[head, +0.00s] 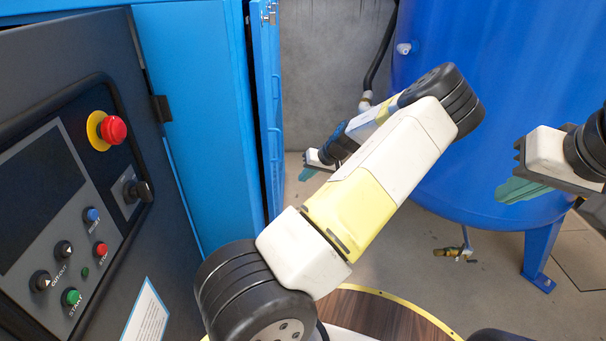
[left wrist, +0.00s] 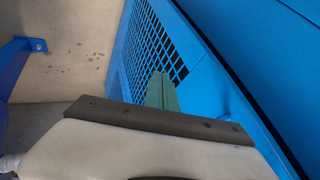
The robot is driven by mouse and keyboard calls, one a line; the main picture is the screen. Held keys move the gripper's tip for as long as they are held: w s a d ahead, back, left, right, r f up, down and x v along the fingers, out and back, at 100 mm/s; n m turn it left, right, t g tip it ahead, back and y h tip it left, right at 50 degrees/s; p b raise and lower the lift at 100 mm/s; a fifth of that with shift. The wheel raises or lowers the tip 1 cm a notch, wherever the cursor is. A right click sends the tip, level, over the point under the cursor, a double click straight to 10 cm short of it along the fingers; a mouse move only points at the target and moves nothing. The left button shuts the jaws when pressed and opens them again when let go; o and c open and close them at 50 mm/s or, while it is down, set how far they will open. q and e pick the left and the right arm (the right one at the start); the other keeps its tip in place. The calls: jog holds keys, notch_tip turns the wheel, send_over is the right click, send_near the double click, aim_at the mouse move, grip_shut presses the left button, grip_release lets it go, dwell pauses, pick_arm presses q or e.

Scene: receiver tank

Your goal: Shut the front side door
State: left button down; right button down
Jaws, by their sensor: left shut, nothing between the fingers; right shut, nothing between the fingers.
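The front side door (head: 271,110) is a blue panel seen almost edge-on at the right end of the blue cabinet (head: 195,100). A dark gap runs between it and the cabinet, so it stands slightly ajar. In the left wrist view the door (left wrist: 200,88) shows a mesh grille, with a dark gap along its right edge. My left gripper (head: 306,174) is shut and empty, to the right of the door's outer face. Its green fingers (left wrist: 161,92) lie in front of the grille; I cannot tell whether they touch. My right gripper (head: 516,190) is shut and empty at the right.
A large blue tank (head: 510,70) on legs stands at the right, with a brass valve (head: 456,251) below. A dark control panel (head: 70,190) with buttons and a red emergency stop (head: 113,130) is at the left. Bare floor lies between door and tank.

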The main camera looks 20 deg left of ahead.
pick_arm(q)
jog(key=a+f, duration=0.8)
jog(key=a, duration=0.1)
jog(key=shift+s+a, duration=0.2)
jog(key=shift+s, duration=0.05)
